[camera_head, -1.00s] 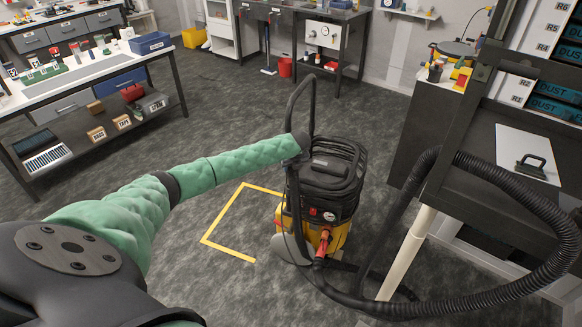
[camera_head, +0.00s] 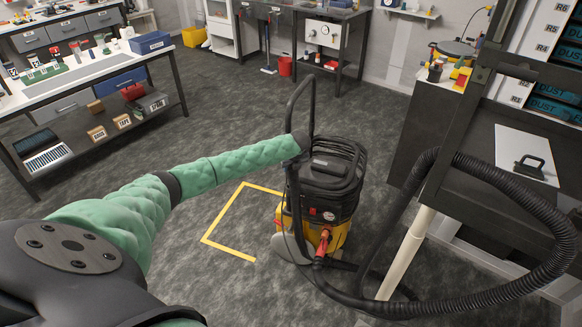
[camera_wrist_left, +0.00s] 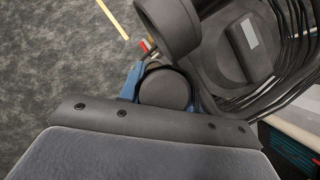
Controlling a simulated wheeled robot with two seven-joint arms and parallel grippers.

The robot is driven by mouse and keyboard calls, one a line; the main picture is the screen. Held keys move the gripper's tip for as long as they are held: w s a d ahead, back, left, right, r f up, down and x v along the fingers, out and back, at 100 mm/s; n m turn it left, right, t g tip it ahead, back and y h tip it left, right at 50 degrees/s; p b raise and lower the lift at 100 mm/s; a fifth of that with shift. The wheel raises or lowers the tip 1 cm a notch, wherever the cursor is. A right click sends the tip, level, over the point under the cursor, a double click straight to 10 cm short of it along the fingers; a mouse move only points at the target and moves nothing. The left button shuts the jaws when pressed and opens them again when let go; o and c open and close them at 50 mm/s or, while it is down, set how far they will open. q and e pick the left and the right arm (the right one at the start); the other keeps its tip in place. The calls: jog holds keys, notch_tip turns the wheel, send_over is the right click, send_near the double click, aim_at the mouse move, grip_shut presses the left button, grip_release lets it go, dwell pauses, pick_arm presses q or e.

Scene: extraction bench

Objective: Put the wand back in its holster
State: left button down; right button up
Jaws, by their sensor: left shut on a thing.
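A black and yellow vacuum (camera_head: 330,190) stands on the floor in the middle of the head view, with a tall black loop handle (camera_head: 301,85). My left arm reaches to its left side. In the left wrist view, the blue fingers of my left gripper (camera_wrist_left: 165,88) are shut around a dark round piece (camera_wrist_left: 163,90), seemingly the wand's upper end. In the head view, a thin dark shaft (camera_head: 292,205) runs down beside the vacuum to a grey piece (camera_head: 287,246) at the floor. I cannot make out the holster. My right gripper is not in view.
Yellow tape (camera_head: 222,225) marks the floor left of the vacuum. A white-topped bench (camera_head: 100,75) stands at far left.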

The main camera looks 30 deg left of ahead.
aim_at(291, 174)
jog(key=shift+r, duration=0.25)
